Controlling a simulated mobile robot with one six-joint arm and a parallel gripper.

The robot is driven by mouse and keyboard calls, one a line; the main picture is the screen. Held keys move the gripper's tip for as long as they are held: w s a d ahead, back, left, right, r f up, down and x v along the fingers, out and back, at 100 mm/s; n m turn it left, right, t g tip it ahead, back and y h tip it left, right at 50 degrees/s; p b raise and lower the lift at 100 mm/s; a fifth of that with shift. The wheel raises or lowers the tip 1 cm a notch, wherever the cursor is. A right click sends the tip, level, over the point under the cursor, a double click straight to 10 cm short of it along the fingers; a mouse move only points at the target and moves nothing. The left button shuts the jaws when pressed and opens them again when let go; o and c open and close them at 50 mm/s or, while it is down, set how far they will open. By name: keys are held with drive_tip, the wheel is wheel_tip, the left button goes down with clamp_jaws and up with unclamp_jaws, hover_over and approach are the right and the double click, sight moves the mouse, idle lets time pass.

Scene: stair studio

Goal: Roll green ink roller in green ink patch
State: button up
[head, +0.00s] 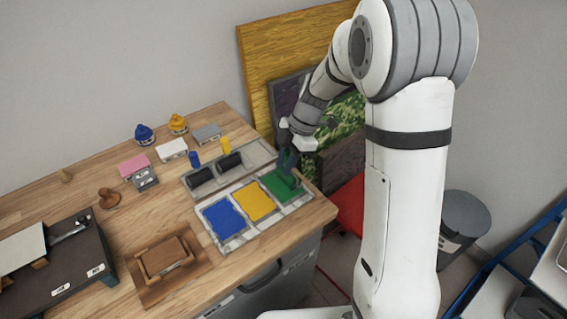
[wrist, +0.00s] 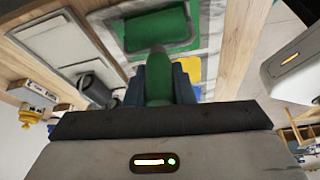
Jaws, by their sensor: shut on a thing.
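The green ink patch (head: 281,187) lies in the right-hand section of a light tray (head: 222,243) near the table's right end. It also shows in the wrist view (wrist: 155,28) beyond the fingers. My gripper (head: 287,160) is over the green patch and shut on the green handle of the green ink roller (wrist: 157,80). The handle stands between the two blue-grey fingers in the wrist view. The roller's head is hard to make out against the green ink, so I cannot tell whether it touches the patch.
Yellow (head: 253,200) and blue (head: 224,219) ink patches lie left of the green one. A roller rack (head: 229,170) with blue and yellow handled rollers stands behind. A wooden block (head: 164,256) and a dark press (head: 62,262) are at left. Boards (head: 285,50) lean on the wall.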

drive_tip(key=shift+s+a+b, duration=0.5)
drive_tip(key=shift+s+a, duration=0.15)
drive_tip(key=shift+a, duration=0.25)
drive_tip(key=shift+s+a+b, duration=0.5)
drive_tip(key=shift+s+a, duration=0.1)
drive_tip(key=shift+a, duration=0.3)
wheel_tip(320, 180, up, 7)
drive_tip(key=p, duration=0.3)
